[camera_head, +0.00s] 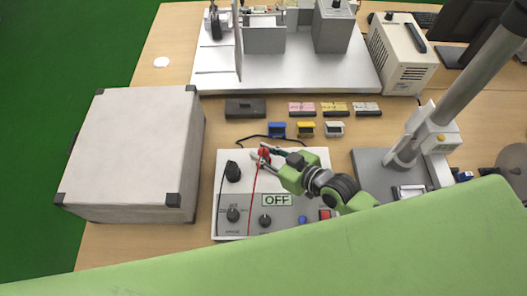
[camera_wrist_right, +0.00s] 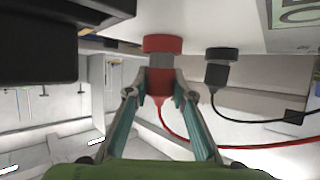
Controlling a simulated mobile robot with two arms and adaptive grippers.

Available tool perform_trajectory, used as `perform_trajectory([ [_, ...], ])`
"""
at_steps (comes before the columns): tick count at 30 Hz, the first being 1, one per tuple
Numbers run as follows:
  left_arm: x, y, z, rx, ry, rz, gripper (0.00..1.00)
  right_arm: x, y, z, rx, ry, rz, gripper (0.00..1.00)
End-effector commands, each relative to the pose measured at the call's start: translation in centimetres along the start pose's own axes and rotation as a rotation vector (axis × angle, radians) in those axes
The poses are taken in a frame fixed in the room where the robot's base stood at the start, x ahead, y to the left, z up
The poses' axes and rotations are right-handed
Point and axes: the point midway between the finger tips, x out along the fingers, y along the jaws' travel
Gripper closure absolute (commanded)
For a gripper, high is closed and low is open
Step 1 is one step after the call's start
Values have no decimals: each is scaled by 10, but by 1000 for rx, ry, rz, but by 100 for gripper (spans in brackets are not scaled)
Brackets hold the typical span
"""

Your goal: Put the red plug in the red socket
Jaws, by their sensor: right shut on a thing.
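The red plug (camera_wrist_right: 160,84) is between the fingertips of my right gripper (camera_wrist_right: 160,92), which is shut on it. A red cable trails from the plug. The red socket (camera_wrist_right: 163,43) is on the white panel, in line with the plug. A grey piece shows between socket and plug; I cannot tell how far the plug is seated. In the head view my right gripper (camera_head: 268,151) is at the panel's upper middle and partly covers the red plug (camera_head: 264,156). The socket is hidden there. My left gripper is not in view.
The white panel (camera_head: 300,228) has an OFF display (camera_head: 277,200) and knobs. A black plug (camera_head: 233,172) stands left of the red one. A grey case (camera_head: 130,150) is at left. Small blue, yellow and white blocks lie behind the panel. A grey stand (camera_head: 375,165) is at right.

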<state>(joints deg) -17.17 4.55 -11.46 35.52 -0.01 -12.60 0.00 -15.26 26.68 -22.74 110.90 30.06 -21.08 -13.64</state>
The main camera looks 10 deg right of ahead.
Motion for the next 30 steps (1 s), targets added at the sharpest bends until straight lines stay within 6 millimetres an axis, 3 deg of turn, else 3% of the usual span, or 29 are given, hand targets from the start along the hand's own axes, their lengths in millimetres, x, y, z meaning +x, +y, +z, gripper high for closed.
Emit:
perform_trajectory([
  [30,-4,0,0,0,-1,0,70,0,0,0,0,0,1,100],
])
